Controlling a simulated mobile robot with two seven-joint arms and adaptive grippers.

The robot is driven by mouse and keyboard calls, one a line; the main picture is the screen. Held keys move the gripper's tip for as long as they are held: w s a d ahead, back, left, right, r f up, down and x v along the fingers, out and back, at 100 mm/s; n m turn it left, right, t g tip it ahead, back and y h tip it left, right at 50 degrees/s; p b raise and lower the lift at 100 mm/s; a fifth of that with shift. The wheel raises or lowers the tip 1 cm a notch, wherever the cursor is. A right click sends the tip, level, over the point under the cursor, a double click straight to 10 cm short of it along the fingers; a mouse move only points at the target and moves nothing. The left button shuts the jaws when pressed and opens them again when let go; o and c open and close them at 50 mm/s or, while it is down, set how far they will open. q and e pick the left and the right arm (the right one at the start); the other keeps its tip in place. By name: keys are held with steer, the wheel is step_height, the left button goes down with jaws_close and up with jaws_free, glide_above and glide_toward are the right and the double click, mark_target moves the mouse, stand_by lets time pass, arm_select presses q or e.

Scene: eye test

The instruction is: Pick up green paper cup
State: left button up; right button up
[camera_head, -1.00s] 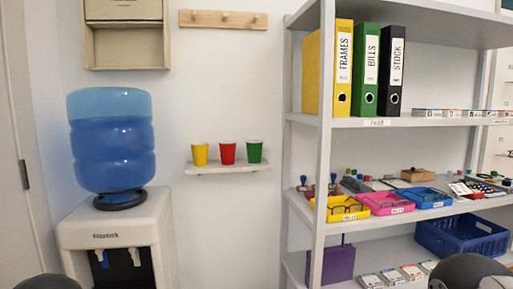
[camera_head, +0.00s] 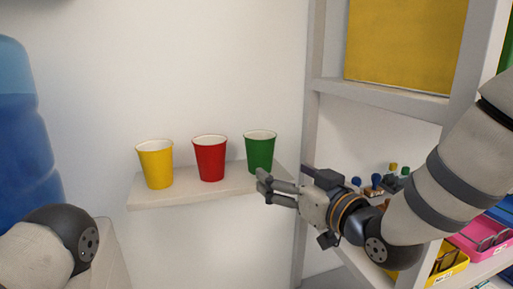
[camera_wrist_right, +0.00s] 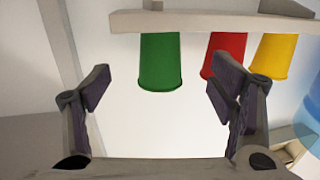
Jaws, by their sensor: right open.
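The green paper cup (camera_head: 260,151) stands upright at the right end of a small wall shelf (camera_head: 215,188). My right gripper (camera_head: 264,186) is just below and in front of it, near the shelf's right end, open and empty. In the right wrist view, which shows the scene upside down, the green cup (camera_wrist_right: 160,63) appears between and beyond the two spread fingers (camera_wrist_right: 162,88), apart from them. A red cup (camera_head: 210,158) and a yellow cup (camera_head: 155,164) stand to its left. Only part of my left arm shows; its gripper is out of view.
The blue water bottle (camera_head: 25,140) of the dispenser is at the left. A grey shelving unit (camera_head: 395,96) with a yellow binder (camera_head: 405,40) and a pink tray (camera_head: 485,236) stands close at the right, partly behind my right arm. The wall above the cups is bare.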

mark_target(266, 162)
steer(key=x, duration=0.3)
steer(key=b+x, duration=0.1)
steer(key=shift+w+a+f, duration=0.1)
steer(key=shift+a+f, duration=0.2)
steer(key=x, duration=0.4)
steer(key=r+x, duration=0.1)
steer(key=x, duration=0.1)
steer(key=shift+w+b, duration=0.15)
steer(key=shift+b, duration=0.15)
steer(key=shift+w+r, duration=0.1)
steer(key=shift+r, duration=0.1)
arm_select(q)
steer(key=s+f, duration=0.1)
steer(key=s+f+g, duration=0.1)
steer(key=s, duration=0.1)
steer(key=shift+d, duration=0.15)
arm_select(e)
steer(key=c, duration=0.9)
